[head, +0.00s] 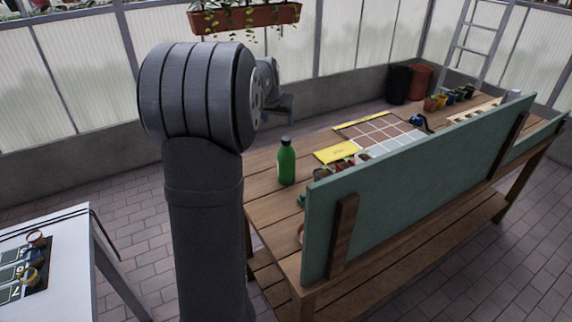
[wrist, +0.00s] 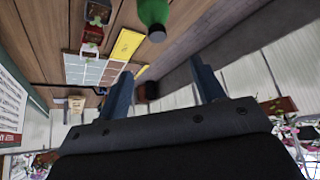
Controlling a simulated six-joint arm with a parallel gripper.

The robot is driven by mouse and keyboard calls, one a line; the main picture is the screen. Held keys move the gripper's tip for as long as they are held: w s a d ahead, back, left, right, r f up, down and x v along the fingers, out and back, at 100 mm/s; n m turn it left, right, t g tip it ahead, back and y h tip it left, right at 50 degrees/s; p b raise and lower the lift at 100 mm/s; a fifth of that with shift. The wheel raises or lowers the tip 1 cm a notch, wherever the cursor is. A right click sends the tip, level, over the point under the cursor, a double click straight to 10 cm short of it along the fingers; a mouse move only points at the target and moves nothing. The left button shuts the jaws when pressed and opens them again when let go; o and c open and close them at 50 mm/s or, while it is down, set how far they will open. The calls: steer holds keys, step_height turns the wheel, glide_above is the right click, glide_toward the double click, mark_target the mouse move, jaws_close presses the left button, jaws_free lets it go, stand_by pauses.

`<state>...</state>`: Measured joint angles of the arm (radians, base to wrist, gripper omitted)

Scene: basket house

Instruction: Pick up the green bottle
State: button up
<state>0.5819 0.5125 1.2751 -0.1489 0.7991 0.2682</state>
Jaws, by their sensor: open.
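The green bottle (head: 286,163) with a dark cap stands upright on the wooden table (head: 262,166), near its left end. In the wrist view the bottle (wrist: 154,14) shows at the top edge, partly cut off, beyond and between my fingers. My gripper (wrist: 162,80) is open with nothing between its two fingers, and it is apart from the bottle.
A green back panel (head: 420,190) runs along the table's near side. A yellow card (head: 337,152), small pots and a grid board (head: 380,131) lie right of the bottle. A white table (head: 60,240) stands at lower left. A planter (head: 245,17) hangs above.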

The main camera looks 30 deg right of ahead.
mark_target(286, 139)
steer(key=x, duration=1.7)
steer(key=shift+s+d+f, duration=0.1)
steer(key=shift+d+f, duration=0.05)
steer(key=shift+d, duration=0.05)
jaws_close()
